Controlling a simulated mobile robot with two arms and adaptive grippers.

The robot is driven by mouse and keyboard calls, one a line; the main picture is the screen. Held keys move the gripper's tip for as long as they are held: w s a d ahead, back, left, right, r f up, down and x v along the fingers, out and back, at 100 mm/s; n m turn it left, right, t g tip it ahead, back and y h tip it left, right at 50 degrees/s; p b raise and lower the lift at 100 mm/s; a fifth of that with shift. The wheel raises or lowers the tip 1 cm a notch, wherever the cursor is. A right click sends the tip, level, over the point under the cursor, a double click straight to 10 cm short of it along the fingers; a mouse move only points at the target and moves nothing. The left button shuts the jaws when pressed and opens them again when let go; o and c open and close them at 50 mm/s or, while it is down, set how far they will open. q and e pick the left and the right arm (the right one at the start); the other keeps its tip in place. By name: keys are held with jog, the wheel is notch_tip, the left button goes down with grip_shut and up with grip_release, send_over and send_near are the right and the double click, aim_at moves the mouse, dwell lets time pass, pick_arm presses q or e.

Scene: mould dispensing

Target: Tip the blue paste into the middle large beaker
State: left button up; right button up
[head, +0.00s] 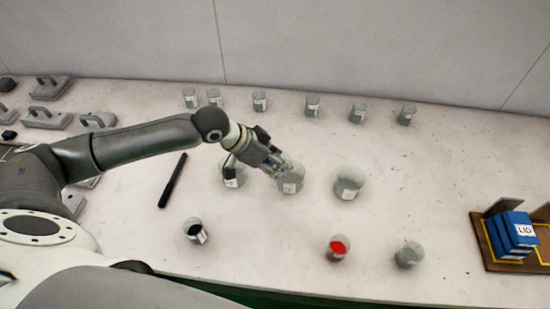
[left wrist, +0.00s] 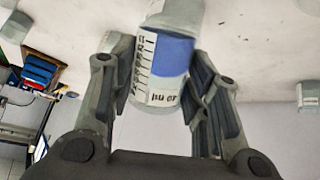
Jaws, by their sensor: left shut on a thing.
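My left gripper (head: 276,163) is shut on a small clear beaker, holding it above or at the mouth of the middle large beaker (head: 290,185). In the left wrist view the held beaker (left wrist: 165,97) has blue paste (left wrist: 176,55) inside, a printed scale and a label, and it sits between the two fingers. In the head view the fingers largely hide it, so its exact tilt is unclear. The left large beaker (head: 232,180) is partly behind the gripper. The right large beaker (head: 348,184) stands clear. My right gripper is out of view.
In front stand a beaker with black content (head: 195,231), one with red paste (head: 338,248) and a greyish one (head: 408,256). Several small beakers (head: 312,106) line the back. A black stick (head: 172,181) lies left. A tray (head: 482,241) with blue boxes (head: 514,235) is at right.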

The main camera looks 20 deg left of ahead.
aim_at(287, 159)
pick_arm(q)
jog(key=shift+w+d+g+y+p, duration=0.1)
jog(key=shift+g+y+p, duration=0.2)
jog(key=shift+g+p, duration=0.1)
jog(key=shift+w+d+g+y, duration=0.1)
jog(key=shift+w+g+y, duration=0.05)
jog(key=shift+g+y, duration=0.2)
jog(key=shift+w+d+f+g+y, duration=0.25)
jog(key=shift+w+g+y, duration=0.15)
jog(key=shift+g, duration=0.55)
jog(key=shift+s+a+y+p, duration=0.1)
jog(key=shift+y+p, duration=0.15)
jog(key=shift+p, duration=0.5)
jog(key=shift+w+d+f+n+g+y+p, duration=0.15)
jog(key=shift+g+y+p, duration=0.1)
jog(key=shift+g+p, duration=0.35)
jog(key=shift+w+d+f+n+g+y+p, duration=0.15)
jog(key=shift+g+y+p, duration=0.2)
jog(key=shift+p, duration=0.45)
jog(key=shift+g+p, duration=0.35)
jog(key=shift+p, duration=0.05)
jog(key=shift+w+d+r+g+y+p, duration=0.1)
jog(key=shift+w+r+g+y+p, duration=0.15)
jog(key=shift+g+y+p, duration=0.15)
jog(key=shift+w+d+g+y, duration=0.15)
jog(key=shift+g+y, duration=0.15)
jog(key=shift+g, duration=0.2)
jog(key=shift+w+d+g+y+b, duration=0.1)
jog(key=shift+w+g+y+b, duration=0.15)
jog(key=shift+g+b, duration=0.35)
